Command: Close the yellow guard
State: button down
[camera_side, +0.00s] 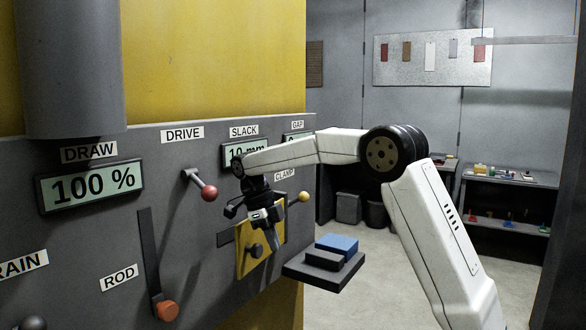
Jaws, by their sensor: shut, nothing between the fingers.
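The yellow guard (244,264) is a flat yellow plate on the front of the grey machine panel, below the CLAMP label. A dark round knob (256,250) sits on its face. A short dark strip (225,238) shows on the panel at its left edge. My gripper (274,242) points downward in front of the guard, with its fingers shut and empty. It overlaps the guard's upper right part and hides some of it. I cannot tell whether the fingers touch the guard or the knob.
A yellow-tipped lever (303,197) is close right of my gripper. A red-tipped lever (209,192) and an orange-red rod handle (167,310) are to the left. A dark shelf (318,279) with blue and dark blocks juts out at lower right. A workbench stands farther back.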

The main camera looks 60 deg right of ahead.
jog(key=v, duration=0.8)
jog(key=shift+d, duration=0.1)
dwell(0.3)
